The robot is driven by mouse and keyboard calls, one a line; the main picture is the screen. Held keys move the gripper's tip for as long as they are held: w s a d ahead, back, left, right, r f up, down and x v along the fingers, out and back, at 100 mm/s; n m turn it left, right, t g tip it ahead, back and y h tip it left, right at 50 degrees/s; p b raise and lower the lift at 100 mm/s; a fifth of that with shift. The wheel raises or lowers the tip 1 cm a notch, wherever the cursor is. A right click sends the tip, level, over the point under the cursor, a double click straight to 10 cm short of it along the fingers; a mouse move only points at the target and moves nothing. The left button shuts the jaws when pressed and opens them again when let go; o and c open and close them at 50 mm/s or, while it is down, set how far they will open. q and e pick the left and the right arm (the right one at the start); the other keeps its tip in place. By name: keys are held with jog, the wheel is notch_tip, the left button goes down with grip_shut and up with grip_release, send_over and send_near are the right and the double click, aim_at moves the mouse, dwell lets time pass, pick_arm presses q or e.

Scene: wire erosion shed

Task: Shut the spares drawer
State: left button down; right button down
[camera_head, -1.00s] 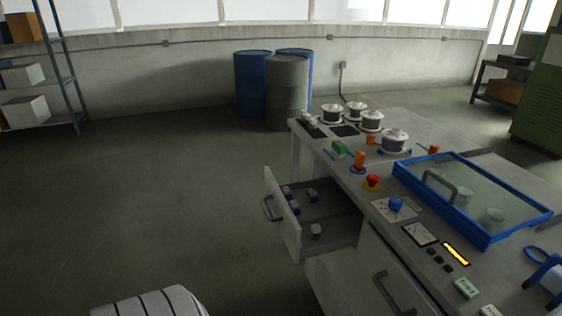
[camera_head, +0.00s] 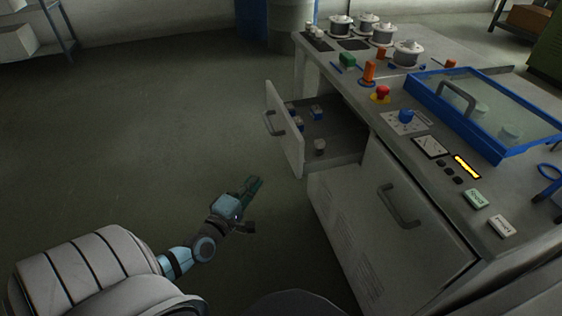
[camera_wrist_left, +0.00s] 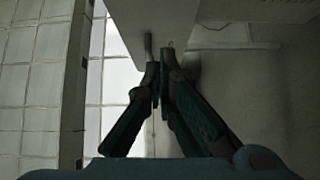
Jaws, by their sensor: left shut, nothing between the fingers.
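The spares drawer stands open at the left end of the grey machine bench; its pale front panel (camera_head: 285,135) sticks out to the left. A grey bar handle (camera_head: 273,124) is on that panel, and several small parts lie inside the drawer. My left gripper (camera_head: 254,184) is in front of the drawer, lower and to the left in the picture, apart from it. In the left wrist view, its dark teal fingers (camera_wrist_left: 160,78) are closed together and empty. A pale panel (camera_wrist_left: 160,18) lies beyond them, probably the drawer front. My right gripper is not in view.
A closed cabinet door (camera_head: 415,210) with a grey handle is below and right of the drawer. The bench top (camera_head: 345,66) carries wire spools, a red stop button and a blue-framed clear cover (camera_head: 500,112). The floor left of the drawer is clear.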

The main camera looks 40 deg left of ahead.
pick_arm(q)
jog(key=w, duration=0.4)
jog(key=w+b, duration=0.1)
jog(key=w, duration=0.3)
jog(key=w+b, duration=0.1)
jog(key=w, duration=0.4)
jog(key=shift+d+r, duration=0.3)
jog(key=shift+r, duration=0.05)
